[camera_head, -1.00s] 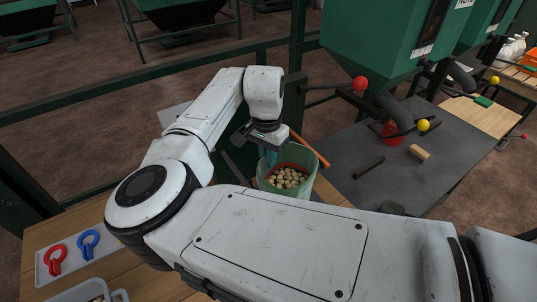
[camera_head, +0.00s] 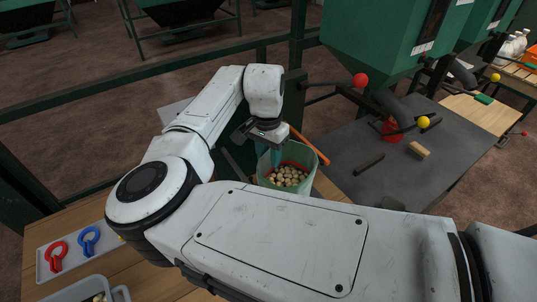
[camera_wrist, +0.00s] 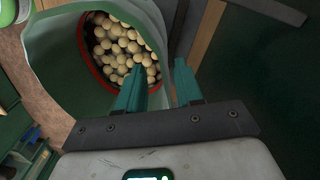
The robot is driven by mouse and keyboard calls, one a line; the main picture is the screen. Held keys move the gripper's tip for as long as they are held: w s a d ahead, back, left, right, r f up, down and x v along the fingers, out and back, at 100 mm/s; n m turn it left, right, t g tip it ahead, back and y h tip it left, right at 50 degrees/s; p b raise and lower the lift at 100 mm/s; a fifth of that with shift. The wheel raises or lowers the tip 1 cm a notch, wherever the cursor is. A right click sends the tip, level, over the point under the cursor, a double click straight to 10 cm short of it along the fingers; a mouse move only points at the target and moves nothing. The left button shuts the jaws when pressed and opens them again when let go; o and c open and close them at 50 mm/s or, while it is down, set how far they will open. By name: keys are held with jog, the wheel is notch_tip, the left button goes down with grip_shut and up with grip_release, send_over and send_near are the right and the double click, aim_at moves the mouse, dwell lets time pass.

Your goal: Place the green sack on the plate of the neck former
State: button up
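The green sack (camera_head: 314,172) stands open-topped at the picture's middle, filled with pale round pieces around a red ring. My gripper (camera_head: 274,157) is at its left rim, pointing down. In the wrist view the sack (camera_wrist: 60,50) fills the upper left, with its mouth showing the pieces and red ring. The two teal fingers of my gripper (camera_wrist: 162,82) have a clear gap between them. One finger overlaps the sack's mouth and the other is outside it, with the sack's edge seen between them. I cannot make out the plate of the neck former with certainty.
A dark grey table (camera_head: 345,150) to the right carries a dark bar (camera_head: 368,164), a wooden-backed brush (camera_head: 419,149) and a red object (camera_head: 392,131). A green hopper (camera_head: 385,40) stands above it. A tray (camera_head: 55,272) with red and blue rings is at lower left.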

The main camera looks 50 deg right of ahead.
notch_tip(320, 180, up, 12)
jog(key=b, duration=0.2)
jog(key=shift+w, duration=0.2)
jog(key=shift+c, duration=0.5)
dwell(0.8)
